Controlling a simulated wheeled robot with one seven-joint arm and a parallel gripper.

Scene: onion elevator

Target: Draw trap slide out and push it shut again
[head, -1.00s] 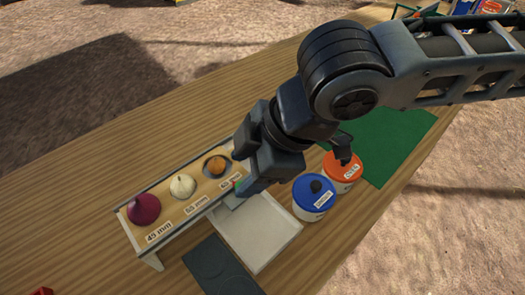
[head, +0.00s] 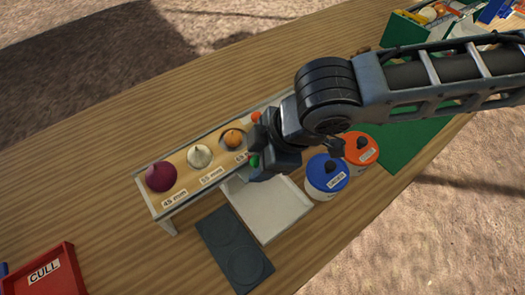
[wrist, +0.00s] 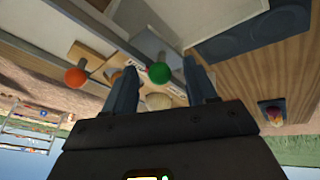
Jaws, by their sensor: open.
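The sizing rack (head: 160,212) is a long wood-topped stand with labelled holes, including 45 mm and 55 mm. A green ball knob (head: 254,160) is at its right part, beside my gripper. In the wrist view the green knob (wrist: 159,72) shows between the two fingers. An orange ball knob (head: 256,117) is at the rack's far side; in the wrist view the orange knob (wrist: 75,77) lies outside the fingers, at left. I cannot tell which knob belongs to the trap slide. My gripper (wrist: 162,74) is open around the green knob; contact is unclear. My arm hides the rack's right end.
A purple onion (head: 161,177), a white one (head: 199,156) and an orange-brown one (head: 234,138) sit on the rack. A pale tray (head: 272,210), a dark plate (head: 234,248), a blue-lidded tub (head: 326,175) and an orange-lidded tub (head: 359,150) stand close by. The red CULL tray (head: 50,275) is lower left.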

